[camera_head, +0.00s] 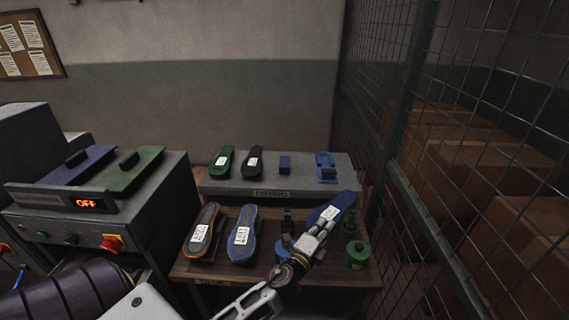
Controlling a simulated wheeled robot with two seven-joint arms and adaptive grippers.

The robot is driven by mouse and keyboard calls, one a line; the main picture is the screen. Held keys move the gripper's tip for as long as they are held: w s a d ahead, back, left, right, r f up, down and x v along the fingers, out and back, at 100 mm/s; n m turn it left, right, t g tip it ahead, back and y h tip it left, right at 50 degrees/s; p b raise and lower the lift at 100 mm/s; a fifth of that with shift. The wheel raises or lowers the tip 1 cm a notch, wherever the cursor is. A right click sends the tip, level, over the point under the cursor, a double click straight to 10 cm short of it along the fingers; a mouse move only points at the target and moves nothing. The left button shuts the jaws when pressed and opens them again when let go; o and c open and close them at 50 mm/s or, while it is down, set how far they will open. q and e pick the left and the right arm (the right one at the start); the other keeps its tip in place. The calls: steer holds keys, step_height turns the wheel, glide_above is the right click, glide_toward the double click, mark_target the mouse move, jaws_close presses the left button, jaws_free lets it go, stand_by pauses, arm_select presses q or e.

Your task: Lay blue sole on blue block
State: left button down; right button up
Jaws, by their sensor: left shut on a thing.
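My left gripper (322,228) is shut on a blue sole (339,202) with a white label. It holds the sole tilted above the right part of the wooden table (225,276). A small plain blue block (285,163) stands on the grey shelf marked DRYING (220,187), behind and left of the gripper. Another blue sole (243,232) lies on the wooden table, left of the gripper. My right gripper is out of view.
A green sole (222,161) and a dark sole (252,162) are on the shelf's left. A grey, orange-edged sole (201,231) and green round pieces (357,252) are on the table. A press (80,211) reading OFF stands left; a mesh fence (430,190) bounds the right.

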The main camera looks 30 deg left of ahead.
arm_select(q)
steer(key=shift+w+d+r, duration=0.1)
steer(key=shift+w+r, duration=0.25)
steer(key=shift+r, duration=0.25)
steer(key=shift+y, duration=0.3)
steer(key=w+r, duration=0.1)
steer(key=r, duration=0.1)
steer(key=w+r, duration=0.1)
steer(key=r, duration=0.2)
steer(key=w+r+b, duration=0.1)
steer(key=w+r, duration=0.1)
steer(key=shift+w+a+r, duration=0.1)
steer(key=shift+a+r, duration=0.05)
steer(key=shift+a, duration=0.25)
steer(key=shift+w+a+r+n+y+b, duration=0.9)
steer(key=shift+w+a+r+n+y, duration=0.6)
steer(key=shift+w+a+r, duration=2.3)
steer(key=s+a+f+n+g+y, duration=0.1)
steer(key=a+f+n+g+y, duration=0.3)
steer(key=a+f+y, duration=0.4)
steer(key=shift+s+a+f+n, duration=0.2)
steer(key=shift+a+f+n, duration=0.3)
steer(key=shift+a, duration=1)
